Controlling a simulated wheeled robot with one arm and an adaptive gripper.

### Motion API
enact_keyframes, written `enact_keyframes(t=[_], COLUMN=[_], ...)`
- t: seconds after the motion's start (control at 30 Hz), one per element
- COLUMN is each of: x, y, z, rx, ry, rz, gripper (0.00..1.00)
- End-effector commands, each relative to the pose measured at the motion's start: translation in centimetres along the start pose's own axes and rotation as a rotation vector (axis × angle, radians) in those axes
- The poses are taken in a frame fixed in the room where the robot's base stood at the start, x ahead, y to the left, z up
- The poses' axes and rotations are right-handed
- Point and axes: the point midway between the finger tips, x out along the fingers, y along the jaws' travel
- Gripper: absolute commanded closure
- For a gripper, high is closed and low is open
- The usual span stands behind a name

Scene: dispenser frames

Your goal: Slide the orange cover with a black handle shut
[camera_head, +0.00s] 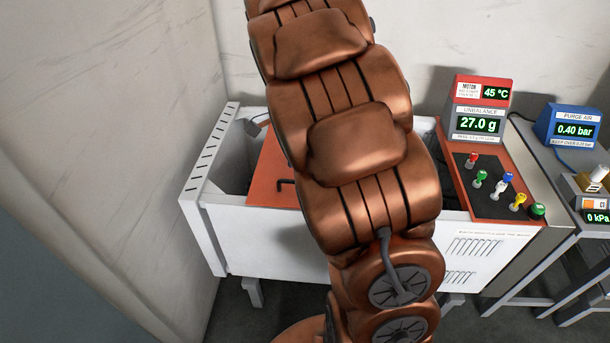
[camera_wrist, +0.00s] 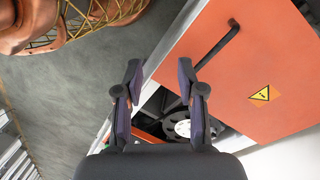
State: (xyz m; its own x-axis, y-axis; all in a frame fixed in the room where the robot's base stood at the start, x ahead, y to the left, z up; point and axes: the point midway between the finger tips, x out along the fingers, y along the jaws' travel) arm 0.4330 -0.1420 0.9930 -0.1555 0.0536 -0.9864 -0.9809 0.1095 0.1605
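The orange cover (camera_head: 268,160) lies on top of a white machine, partly hidden behind my arm in the head view. Its black handle (camera_head: 286,184) shows just left of my arm. In the wrist view the cover (camera_wrist: 275,62) fills the upper right, with a yellow warning label and the black bar handle (camera_wrist: 217,45). Beside the cover's lower edge the machine is uncovered, showing a dark interior with a round metal part (camera_wrist: 183,128). My gripper (camera_wrist: 159,70) is open and empty, its fingertips left of the handle and apart from it. My arm hides the gripper in the head view.
The white machine (camera_head: 270,238) has a vented left end and stands near the left wall. On its right are a control panel (camera_head: 492,186) with coloured toggles and a display (camera_head: 480,125). A blue gauge box (camera_head: 570,127) stands further right. Floor (camera_wrist: 75,95) shows left of the machine's edge.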

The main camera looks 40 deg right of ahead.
Motion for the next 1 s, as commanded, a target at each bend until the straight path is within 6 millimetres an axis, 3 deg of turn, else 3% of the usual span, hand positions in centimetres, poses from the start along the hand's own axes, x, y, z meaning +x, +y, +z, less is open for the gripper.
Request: enact_keyframes(t=[0.2, 0.4, 0.77, 1.0], x=[2.0, 3.7, 5.1, 7.5], y=[-5.1, -8.1, -9.3, -9.2], z=[-3.8, -6.0, -6.7, -6.5], rx=[0.306, 0.504, 0.596, 0.595], ry=[-0.029, -0.056, -0.073, -0.073], rz=[0.010, 0.017, 0.025, 0.028], gripper=[0.61, 0.61, 0.61, 0.61])
